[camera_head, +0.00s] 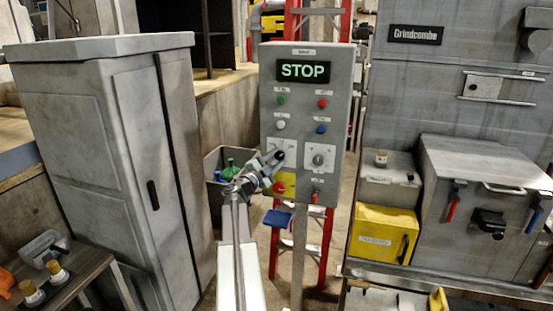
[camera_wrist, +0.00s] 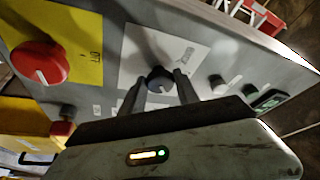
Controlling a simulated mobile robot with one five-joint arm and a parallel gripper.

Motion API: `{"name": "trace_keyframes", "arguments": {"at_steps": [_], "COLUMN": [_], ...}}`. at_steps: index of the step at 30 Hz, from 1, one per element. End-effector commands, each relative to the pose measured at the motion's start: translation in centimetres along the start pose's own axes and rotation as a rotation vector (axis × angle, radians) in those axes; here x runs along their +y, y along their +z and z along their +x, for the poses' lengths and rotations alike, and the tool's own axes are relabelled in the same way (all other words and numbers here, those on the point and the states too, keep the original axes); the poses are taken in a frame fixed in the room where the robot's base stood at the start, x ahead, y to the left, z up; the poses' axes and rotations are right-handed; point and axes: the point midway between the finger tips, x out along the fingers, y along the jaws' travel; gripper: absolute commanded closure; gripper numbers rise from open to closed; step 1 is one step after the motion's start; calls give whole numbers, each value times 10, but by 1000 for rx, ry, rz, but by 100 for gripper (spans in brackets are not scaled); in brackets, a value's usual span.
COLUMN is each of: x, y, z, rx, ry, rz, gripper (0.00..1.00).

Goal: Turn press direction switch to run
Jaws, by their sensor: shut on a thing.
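The grey control panel (camera_head: 306,112) stands upright ahead, with its display (camera_head: 303,71) reading STOP. My gripper (camera_head: 277,157) is at the panel's left middle, in front of a white plate. In the wrist view its two fingers (camera_wrist: 158,92) are shut on a dark rotary knob (camera_wrist: 160,76) on a white plate (camera_wrist: 183,49). The knob's marker and label are too small to read, so I cannot tell its setting.
Another rotary switch (camera_head: 318,160) sits just right of my gripper. A red knob (camera_wrist: 40,62) on a yellow plate is below the held knob. Green (camera_head: 281,100), red (camera_head: 322,103), white (camera_head: 281,125) and blue (camera_head: 321,128) buttons sit above. A grey cabinet (camera_head: 95,140) stands left.

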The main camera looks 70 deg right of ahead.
Motion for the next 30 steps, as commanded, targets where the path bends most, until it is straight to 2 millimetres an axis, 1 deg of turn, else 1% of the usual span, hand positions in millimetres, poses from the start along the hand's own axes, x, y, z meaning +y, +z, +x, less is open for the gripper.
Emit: {"name": "trace_keyframes", "arguments": {"at_steps": [4,5,6,7,16,20,23,30], "x": [0,0,0,0,0,1,2,2], "y": [0,0,0,0,0,0,0,0], "z": [0,0,0,0,0,-8,-23,-70], "rx": [0,0,0,0,0,-1,-3,-2], "ry": [0,0,0,0,0,0,-1,-1], "rz": [1,1,1,1,0,1,1,1], "gripper": [100,60,49,41,41,41,41,41]}}
